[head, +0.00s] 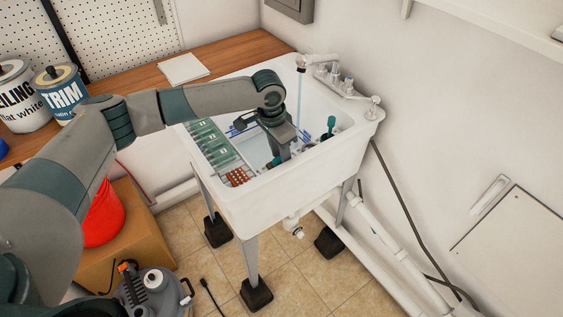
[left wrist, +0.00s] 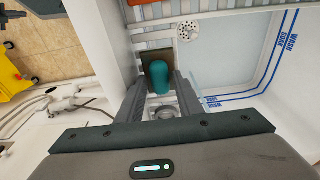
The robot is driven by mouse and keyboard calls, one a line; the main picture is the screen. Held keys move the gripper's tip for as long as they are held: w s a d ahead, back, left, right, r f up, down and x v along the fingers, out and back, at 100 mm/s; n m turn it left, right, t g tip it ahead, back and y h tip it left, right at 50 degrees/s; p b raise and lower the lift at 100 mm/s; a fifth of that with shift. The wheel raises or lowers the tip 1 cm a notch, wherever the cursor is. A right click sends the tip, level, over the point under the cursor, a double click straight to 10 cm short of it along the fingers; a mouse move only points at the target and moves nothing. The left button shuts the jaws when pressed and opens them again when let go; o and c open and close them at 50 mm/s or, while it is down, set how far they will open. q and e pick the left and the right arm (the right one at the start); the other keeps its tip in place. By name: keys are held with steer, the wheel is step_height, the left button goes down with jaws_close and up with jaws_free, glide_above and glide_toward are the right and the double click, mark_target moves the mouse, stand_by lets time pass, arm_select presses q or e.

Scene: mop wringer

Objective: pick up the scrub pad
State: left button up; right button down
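The scrub pad appears to be the dark, flat, square piece with a rounded teal grip (left wrist: 159,74) in the left wrist view. It sits at the inner edge of the white sink (head: 306,181). In the head view a bit of teal (head: 274,162) shows beside my left gripper (head: 281,157), which reaches down into the sink. In the left wrist view my left gripper's fingers (left wrist: 160,80) are apart, on either side of the teal grip. I cannot tell whether they touch it. My right gripper is not in view.
A rack with green-and-white packs (head: 210,140) and an orange-red item (head: 237,178) lies along the sink's left side. Another teal-handled item (head: 331,123) stands at the right. The faucet (head: 335,77) is behind. Blue lettering (left wrist: 285,45) marks the basin.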

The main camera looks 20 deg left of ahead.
arm_select(q)
jaws_close()
steer(key=shift+r, duration=0.15)
step_height(320, 180, up, 10)
steer(key=b, duration=0.3)
stand_by(0.4)
steer(key=c, duration=0.6)
jaws_free()
steer(key=shift+c, duration=1.1)
